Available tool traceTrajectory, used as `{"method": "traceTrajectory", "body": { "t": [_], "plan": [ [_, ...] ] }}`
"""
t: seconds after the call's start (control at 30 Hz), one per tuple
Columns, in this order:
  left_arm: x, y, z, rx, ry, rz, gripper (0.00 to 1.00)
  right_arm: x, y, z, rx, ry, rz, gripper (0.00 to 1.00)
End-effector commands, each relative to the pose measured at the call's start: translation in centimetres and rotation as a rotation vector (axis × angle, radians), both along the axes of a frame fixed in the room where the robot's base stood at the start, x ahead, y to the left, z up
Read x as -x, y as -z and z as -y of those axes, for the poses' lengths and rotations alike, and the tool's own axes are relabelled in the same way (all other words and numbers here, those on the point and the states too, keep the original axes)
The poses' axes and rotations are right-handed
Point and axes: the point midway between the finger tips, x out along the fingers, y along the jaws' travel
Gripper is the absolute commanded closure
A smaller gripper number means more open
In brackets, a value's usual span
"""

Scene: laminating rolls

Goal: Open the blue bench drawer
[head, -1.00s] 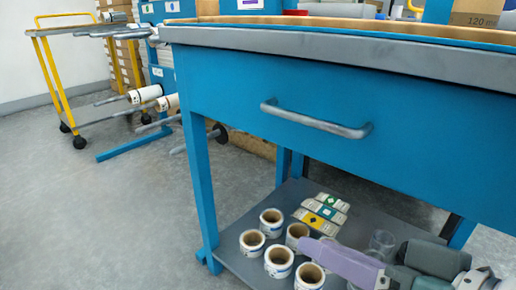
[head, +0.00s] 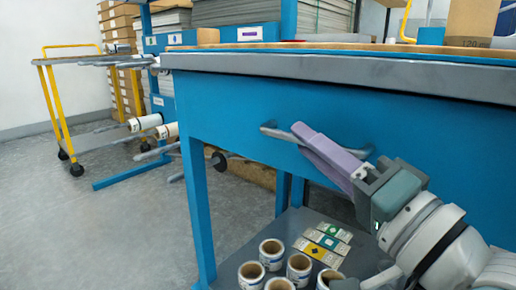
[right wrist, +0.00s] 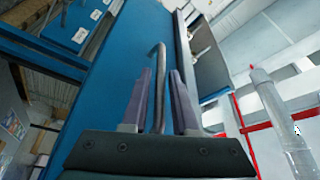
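The blue bench drawer front (head: 225,105) is a flat blue panel under the grey bench top and looks closed. Its grey bar handle (head: 272,130) runs across the front, partly hidden by my right gripper. My right gripper (head: 300,132) has purple fingers and reaches the handle from the lower right. In the right wrist view the handle bar (right wrist: 160,75) lies between the two spread fingers (right wrist: 161,72), with gaps beside it. The gripper is open around the bar, not clamped. My left gripper is not in view.
Below the drawer, a grey lower shelf (head: 225,275) holds several label rolls (head: 272,250) and small boxes (head: 327,242). A blue bench leg (head: 198,210) stands left. A yellow-framed cart (head: 60,120) and a rack with rolls (head: 145,123) are behind. The floor at left is clear.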

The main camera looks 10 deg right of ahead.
Motion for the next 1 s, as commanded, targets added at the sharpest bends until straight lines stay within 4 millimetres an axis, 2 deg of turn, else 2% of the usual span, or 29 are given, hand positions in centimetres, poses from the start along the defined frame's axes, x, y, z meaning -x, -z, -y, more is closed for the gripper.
{"method": "traceTrajectory", "body": {
  "t": [0.17,0.43,0.47,0.7,1.0],
  "plan": [
    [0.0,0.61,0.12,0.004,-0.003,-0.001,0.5,-1.4,-0.25,-0.51,0.0,-0.001,0.001,0.73],
    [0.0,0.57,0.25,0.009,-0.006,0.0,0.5,-1.56,-0.35,-0.58,0.001,0.0,-0.001,0.73],
    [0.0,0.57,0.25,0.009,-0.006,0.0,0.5,-1.56,-0.35,-0.58,0.001,0.0,-0.001,0.74],
    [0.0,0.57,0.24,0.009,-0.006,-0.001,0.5,-1.54,-0.35,-0.57,0.001,0.0,-0.001,1.0],
    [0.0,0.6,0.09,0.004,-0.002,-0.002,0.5,-1.53,-0.36,-0.55,0.001,0.0,-0.001,1.0]
  ]
}}
